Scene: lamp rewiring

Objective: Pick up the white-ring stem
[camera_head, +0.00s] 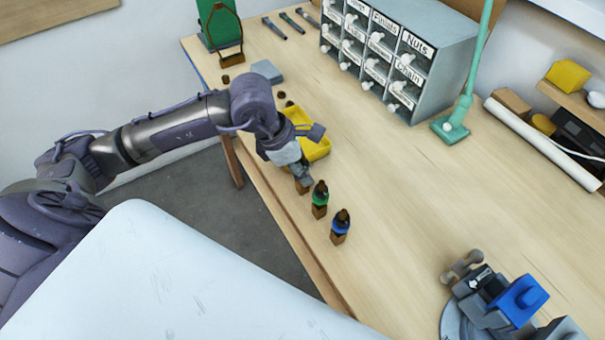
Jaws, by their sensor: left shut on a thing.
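My left gripper (303,176) points down near the front edge of the wooden workbench (420,170). It is shut on a stem at the left end of a short row of stems. Only this stem's brown block (302,187) shows; the gripper hides its upper part and ring. To its right stand a green-ring stem (320,196) and a blue-ring stem (341,223), both upright on brown blocks and apart from the gripper. No white ring shows in the open. My right gripper is out of view.
A yellow tray (318,148) lies just behind the gripper. A grey drawer cabinet (440,80) and a green lamp stand (452,126) are at the back. A blue-and-grey device (520,298) is at lower right. The middle of the bench is clear.

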